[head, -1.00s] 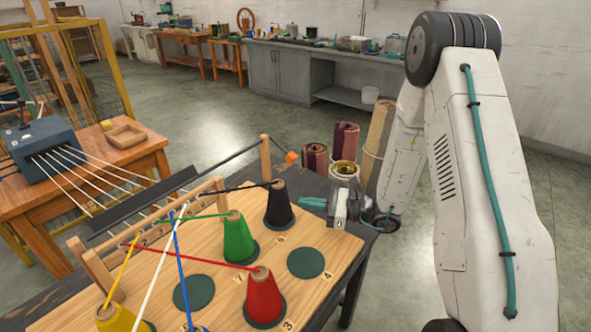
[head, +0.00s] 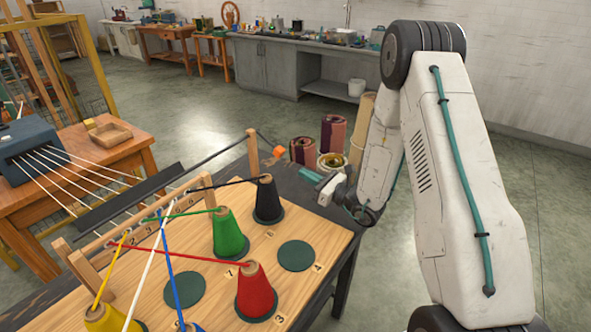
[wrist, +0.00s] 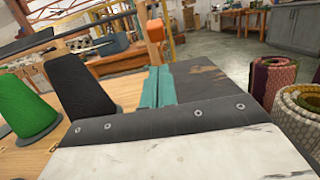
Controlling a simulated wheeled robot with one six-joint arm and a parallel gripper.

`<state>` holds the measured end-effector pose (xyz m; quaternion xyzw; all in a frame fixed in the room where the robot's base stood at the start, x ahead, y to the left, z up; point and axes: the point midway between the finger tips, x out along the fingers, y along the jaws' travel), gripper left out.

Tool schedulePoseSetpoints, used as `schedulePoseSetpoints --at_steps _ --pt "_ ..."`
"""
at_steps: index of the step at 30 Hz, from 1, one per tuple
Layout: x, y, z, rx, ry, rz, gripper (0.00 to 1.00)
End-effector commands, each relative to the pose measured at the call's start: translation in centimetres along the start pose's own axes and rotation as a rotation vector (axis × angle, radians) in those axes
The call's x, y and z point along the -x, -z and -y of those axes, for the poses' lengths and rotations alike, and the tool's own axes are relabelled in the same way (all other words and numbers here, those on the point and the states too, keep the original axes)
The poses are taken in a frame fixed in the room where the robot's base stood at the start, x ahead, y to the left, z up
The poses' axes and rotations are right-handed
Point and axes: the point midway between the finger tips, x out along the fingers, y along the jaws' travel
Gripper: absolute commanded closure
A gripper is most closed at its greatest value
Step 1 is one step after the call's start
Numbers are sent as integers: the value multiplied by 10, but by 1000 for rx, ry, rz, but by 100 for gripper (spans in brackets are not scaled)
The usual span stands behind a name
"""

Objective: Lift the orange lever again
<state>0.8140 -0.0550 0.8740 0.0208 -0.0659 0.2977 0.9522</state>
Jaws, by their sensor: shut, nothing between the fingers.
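The orange lever end (head: 277,136) sits at the tip of a dark bar that runs past a wooden post (head: 252,150) at the far edge of the board. In the wrist view the orange end (wrist: 155,30) shows just above and beyond my fingertips. My gripper (head: 309,174) is at the right of the board, nearer than the orange end and lower in the picture. Its teal fingers (wrist: 157,86) are together and hold nothing. I see a gap between fingers and lever, and no contact.
Black (head: 267,200), green (head: 229,235) and red (head: 255,290) cones stand on the wooden board, with colored strands running left to a rail. A yellow cone is at the front. Rolled rugs (head: 333,134) stand beyond the table. Two round dark pads (head: 295,256) are empty.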

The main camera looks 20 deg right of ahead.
Motion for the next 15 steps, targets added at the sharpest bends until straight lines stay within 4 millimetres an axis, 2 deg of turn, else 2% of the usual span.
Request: schedulePoseSetpoints --at_steps 9,15 --pt "-58 0 -1 1 -4 1 100" --pt "-82 0 0 1 -2 1 100"
